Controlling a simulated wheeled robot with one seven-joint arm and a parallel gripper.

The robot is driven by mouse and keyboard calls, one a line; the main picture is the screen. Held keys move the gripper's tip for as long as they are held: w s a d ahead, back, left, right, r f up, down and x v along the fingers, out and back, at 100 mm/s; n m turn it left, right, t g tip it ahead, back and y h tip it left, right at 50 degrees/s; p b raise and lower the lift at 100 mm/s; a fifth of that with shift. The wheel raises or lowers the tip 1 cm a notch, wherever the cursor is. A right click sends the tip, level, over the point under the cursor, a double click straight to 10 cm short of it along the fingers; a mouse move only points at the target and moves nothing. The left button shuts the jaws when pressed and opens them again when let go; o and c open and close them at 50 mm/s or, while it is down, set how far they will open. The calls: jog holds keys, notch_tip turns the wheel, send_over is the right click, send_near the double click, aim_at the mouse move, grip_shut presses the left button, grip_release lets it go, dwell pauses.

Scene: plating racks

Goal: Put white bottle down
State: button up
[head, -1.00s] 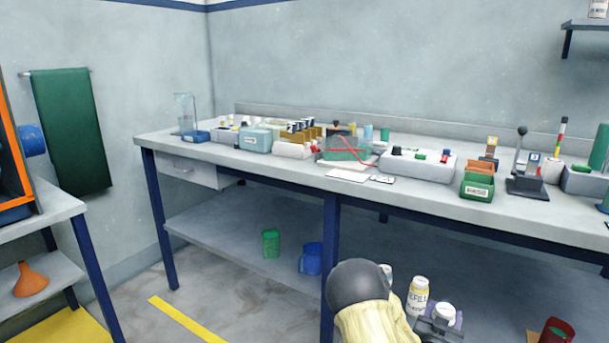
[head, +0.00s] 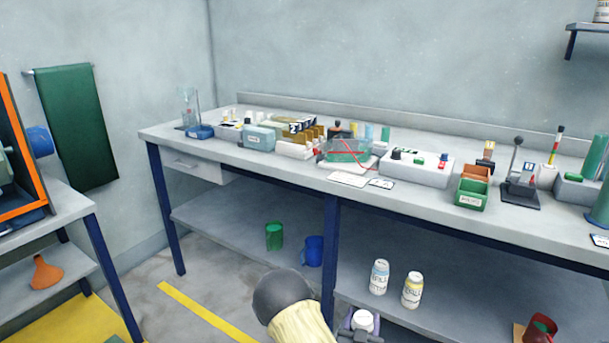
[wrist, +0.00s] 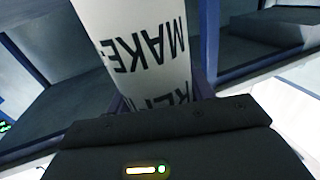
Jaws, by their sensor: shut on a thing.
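The white bottle (wrist: 140,50) fills the upper middle of the wrist view, with black letters reading "MAKE" upside down. In the head view its white cap (head: 362,320) shows at the bottom edge, with a bit of purple beside it. My gripper (head: 362,336) is shut on the bottle, low in front of the workbench's lower shelf. The dark gripper body (wrist: 165,140) covers the lower part of the wrist view. The bottle's lower part is out of the head view, and the fingertips are hidden.
The lower shelf (head: 455,300) holds a blue-labelled bottle (head: 379,277), a yellow-labelled bottle (head: 412,290), a green cup (head: 274,236), a blue cup (head: 314,250) and a red container (head: 541,330). The worktop (head: 420,195) above is crowded at the back. Bare shelf shows right of the bottles.

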notch_tip(320, 180, up, 38)
jog(key=w+n+y+p, duration=0.2)
jog(key=y+p, duration=0.3)
jog(key=p, duration=2.8)
jog(key=shift+w+r+n+t+p, duration=0.2)
jog(key=shift+r+n+t+p, duration=0.15)
jog(key=shift+n, duration=0.25)
jog(key=shift+f, duration=0.2)
jog(key=s+f, duration=0.5)
jog(key=f, duration=0.7)
jog(key=shift+f, duration=0.25)
